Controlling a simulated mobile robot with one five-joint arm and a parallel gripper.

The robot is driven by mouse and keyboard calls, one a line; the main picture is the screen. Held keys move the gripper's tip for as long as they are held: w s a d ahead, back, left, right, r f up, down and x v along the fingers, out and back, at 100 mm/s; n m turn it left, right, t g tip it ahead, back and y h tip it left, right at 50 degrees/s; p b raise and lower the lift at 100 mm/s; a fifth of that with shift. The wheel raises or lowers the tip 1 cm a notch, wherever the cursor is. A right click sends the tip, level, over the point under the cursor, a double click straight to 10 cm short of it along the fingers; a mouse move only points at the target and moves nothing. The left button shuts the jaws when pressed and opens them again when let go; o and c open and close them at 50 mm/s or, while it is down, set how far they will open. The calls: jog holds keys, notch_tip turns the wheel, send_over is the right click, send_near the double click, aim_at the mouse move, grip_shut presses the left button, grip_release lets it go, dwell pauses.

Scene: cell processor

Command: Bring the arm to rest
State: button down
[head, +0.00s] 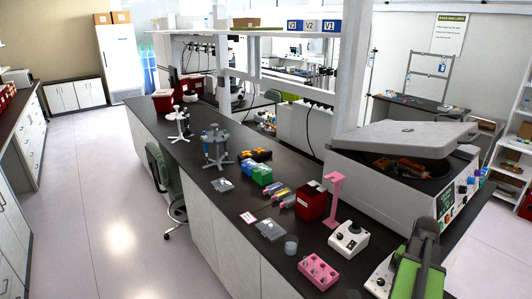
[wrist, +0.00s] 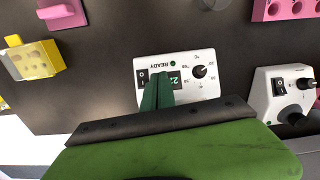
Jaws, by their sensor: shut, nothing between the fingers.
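My gripper (wrist: 158,92) shows in the wrist view, its two dark green fingers together with nothing between them. The fingers overlap the front of a white benchtop unit (wrist: 203,92) with a READY label, a lit display and a black knob. They hide part of its display. I cannot tell how far the fingers are from it.
The dark bench (head: 188,143) carries a large open-lidded centrifuge (head: 382,192), a pink rack (head: 318,271), a small white mixer (head: 348,240) and a red box (head: 312,202). A yellow rack (wrist: 33,60) shows in the wrist view. The floor (head: 100,220) at left is clear.

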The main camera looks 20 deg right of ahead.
jog(key=w+a+f+n+b, duration=0.1)
jog(key=w+a+n, duration=0.1)
jog(key=w+a, duration=0.3)
jog(key=w+a+f+n+b, duration=0.2)
jog(key=w+a, duration=0.3)
jog(key=a, duration=0.6)
jog(key=w+a+f+n+b, duration=0.1)
jog(key=w+a+f+n, duration=0.1)
jog(key=w+a, duration=0.4)
jog(key=shift+a+f+n, duration=0.1)
jog(key=shift+a+n, duration=0.7)
jog(key=shift+a, duration=0.65)
jog(key=w+a+f+n+b, duration=0.1)
jog(key=a+n, duration=0.2)
jog(key=a, duration=0.8)
jog(key=w+a+f+n+b, duration=0.1)
jog(key=a+n+b, duration=0.1)
jog(key=a, duration=0.9)
jog(key=shift+f+n, duration=0.35)
jog(key=shift+n, duration=0.05)
jog(key=shift+w+d, duration=0.1)
